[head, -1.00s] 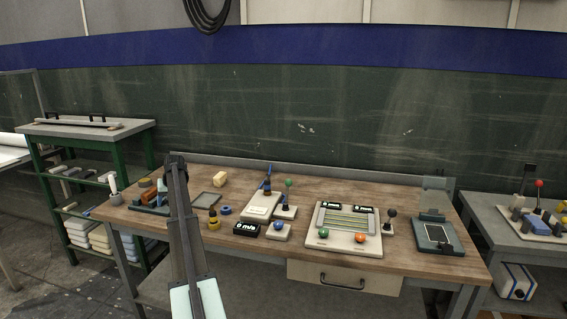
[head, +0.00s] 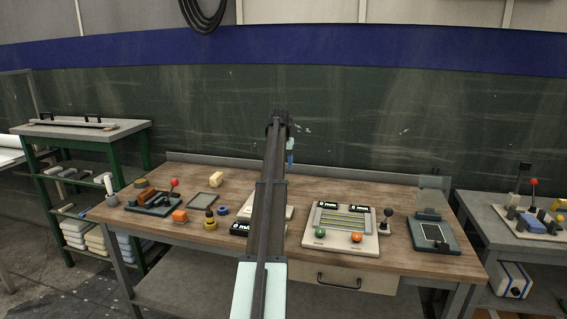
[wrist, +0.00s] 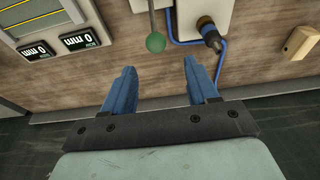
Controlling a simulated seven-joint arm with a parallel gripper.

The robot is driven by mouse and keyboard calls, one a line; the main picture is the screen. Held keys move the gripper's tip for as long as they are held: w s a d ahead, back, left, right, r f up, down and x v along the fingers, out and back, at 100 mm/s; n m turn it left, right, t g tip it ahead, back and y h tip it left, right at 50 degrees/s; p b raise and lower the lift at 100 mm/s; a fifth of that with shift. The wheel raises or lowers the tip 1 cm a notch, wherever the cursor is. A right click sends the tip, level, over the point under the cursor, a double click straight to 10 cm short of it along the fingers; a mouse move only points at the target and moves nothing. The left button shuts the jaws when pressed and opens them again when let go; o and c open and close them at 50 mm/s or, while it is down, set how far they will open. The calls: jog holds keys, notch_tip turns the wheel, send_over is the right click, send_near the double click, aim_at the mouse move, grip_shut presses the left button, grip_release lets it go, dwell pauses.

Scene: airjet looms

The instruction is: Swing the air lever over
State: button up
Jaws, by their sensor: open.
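A lever with a green ball knob (wrist: 155,42) shows in the wrist view, its thin rod running up to a pale base (wrist: 140,5). My gripper (wrist: 159,67) is open, with its two blue fingers apart and nothing between them. The green knob lies just beyond the fingertips, roughly centred on the gap; I cannot tell the height between them. In the head view my gripper (head: 290,152) is above the back middle of the bench, and my arm hides the lever.
A blue hose with a dark fitting (wrist: 208,32) lies right of the lever. A panel with two displays (head: 342,228) and a black-knobbed lever (head: 387,218) stand to the right on the bench (head: 415,262).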

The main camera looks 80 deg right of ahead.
jog(key=shift+s+x, duration=0.15)
jog(key=shift+x, duration=2)
jog(key=shift+s+x, duration=0.15)
jog(key=shift+x, duration=1.95)
jog(key=shift+d+f, duration=0.1)
jog(key=shift+f, duration=0.05)
jog(key=shift+c, duration=0.4)
jog(key=c, duration=0.7)
